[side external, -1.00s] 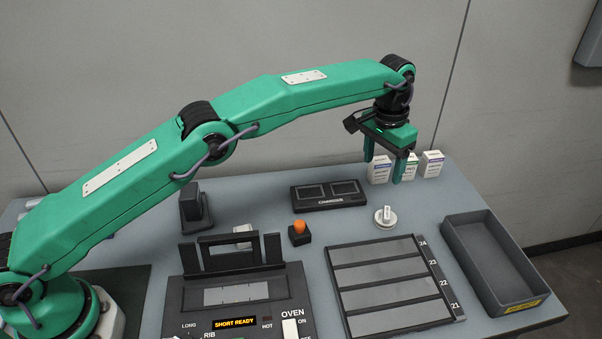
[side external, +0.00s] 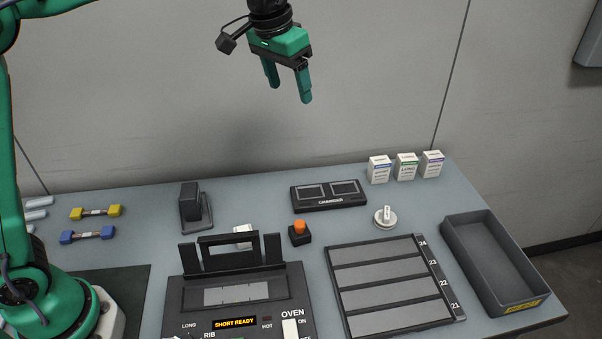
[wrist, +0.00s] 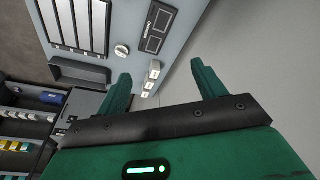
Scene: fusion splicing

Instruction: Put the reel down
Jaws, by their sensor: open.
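The reel (side external: 385,217) is a small white disc with a raised knob. It lies on the grey-blue table between the black two-panel box and the slotted tray, touching neither. It also shows in the wrist view (wrist: 122,51). My gripper (side external: 290,92) is open and empty, high above the back of the table and well up and left of the reel. In the wrist view its two green fingers (wrist: 160,82) stand apart with nothing between them.
The slotted tray (side external: 419,240) numbered 21 to 24 and a dark empty bin (side external: 463,251) stand at the right. Three small cartons (side external: 406,167) stand at the back. The oven (side external: 180,301), reading SHORT READY, is in front. An orange button (side external: 299,227) stands behind it.

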